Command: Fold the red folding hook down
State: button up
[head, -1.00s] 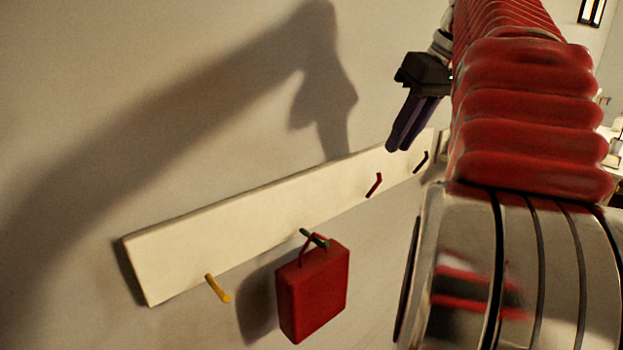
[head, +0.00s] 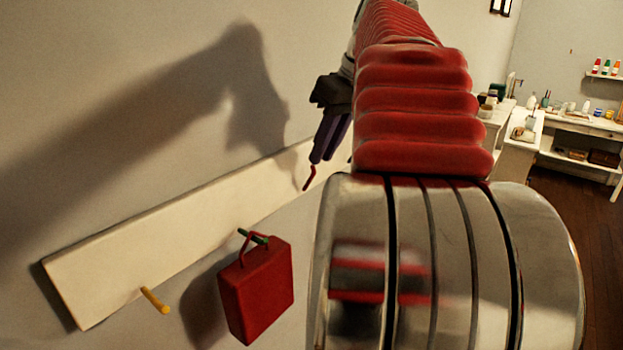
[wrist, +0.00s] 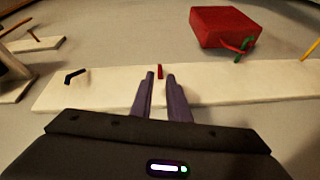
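The red folding hook (head: 309,178) sits on a cream wall board (head: 120,262), its free end angled upward. In the wrist view the red hook (wrist: 160,71) shows as a short red bar just beyond the gap between my fingertips. My gripper (head: 318,160) has dark purple fingers that point down, just above the hook in the head view. In the wrist view my gripper (wrist: 161,75) has its fingers parted with a narrow gap and nothing held between them. Whether a finger touches the hook cannot be told.
A red box-shaped bag (head: 256,290) hangs by its handle from a green hook (head: 252,237). A yellow hook (head: 154,300) is bare at the board's near end. A black hook (wrist: 75,76) shows in the wrist view. Shelves and a table (head: 575,125) stand at the far right.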

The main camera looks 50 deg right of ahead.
aim_at(312, 179)
jog(key=x, duration=0.8)
jog(key=shift+f, duration=0.1)
grip_shut()
dwell(0.4)
